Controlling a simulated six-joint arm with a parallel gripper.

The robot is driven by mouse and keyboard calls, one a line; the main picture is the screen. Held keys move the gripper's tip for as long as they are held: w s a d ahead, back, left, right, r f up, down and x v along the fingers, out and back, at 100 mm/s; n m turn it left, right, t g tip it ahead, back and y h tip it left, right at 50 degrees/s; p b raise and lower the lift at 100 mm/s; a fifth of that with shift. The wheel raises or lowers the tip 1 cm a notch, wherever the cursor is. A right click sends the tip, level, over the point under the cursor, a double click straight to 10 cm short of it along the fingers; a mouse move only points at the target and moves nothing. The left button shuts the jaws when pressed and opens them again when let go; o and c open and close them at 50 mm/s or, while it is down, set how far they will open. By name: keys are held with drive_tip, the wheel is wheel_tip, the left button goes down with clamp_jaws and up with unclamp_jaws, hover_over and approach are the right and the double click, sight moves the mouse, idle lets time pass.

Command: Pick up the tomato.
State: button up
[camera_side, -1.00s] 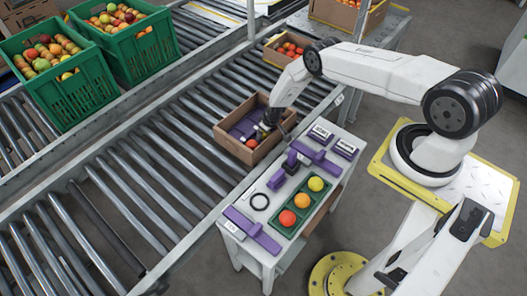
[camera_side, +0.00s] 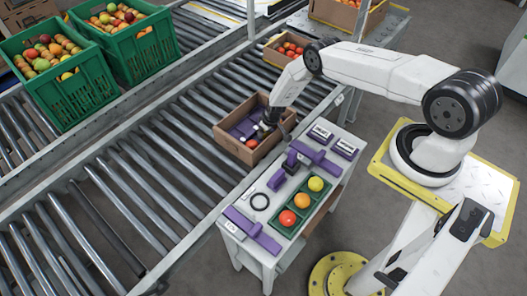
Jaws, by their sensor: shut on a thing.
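My gripper (camera_side: 265,128) reaches down into an open cardboard box (camera_side: 226,138) on the roller conveyor. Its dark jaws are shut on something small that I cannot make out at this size. A red-orange tomato (camera_side: 252,143) shows in the near corner of the box, a little below and left of the jaws and apart from them. Purple pieces (camera_side: 243,127) lie in the box beside the gripper. A green tray (camera_side: 274,228) on the white side table holds a red, an orange and a yellow fruit in a row.
Another box (camera_side: 272,58) of tomatoes stands up the conveyor. Green crates (camera_side: 75,95) of fruit stand at upper left. The rollers left of the box are bare.

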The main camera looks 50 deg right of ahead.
drive_tip(key=shift+r, duration=4.95)
wheel_tip(320, 180, up, 6)
drive_tip(key=s+a+f, duration=0.2)
drive_tip(key=s+a, duration=0.7)
drive_tip(key=a, duration=0.3)
drive_tip(key=s+a+f, duration=0.3)
drive_tip(key=s+a, duration=0.6)
drive_tip(key=a, duration=0.4)
drive_tip(key=shift+s+a, duration=0.15)
drive_tip(key=shift+s, duration=0.15)
drive_tip(key=shift+f, duration=0.15)
drive_tip(key=shift+f, duration=2.25)
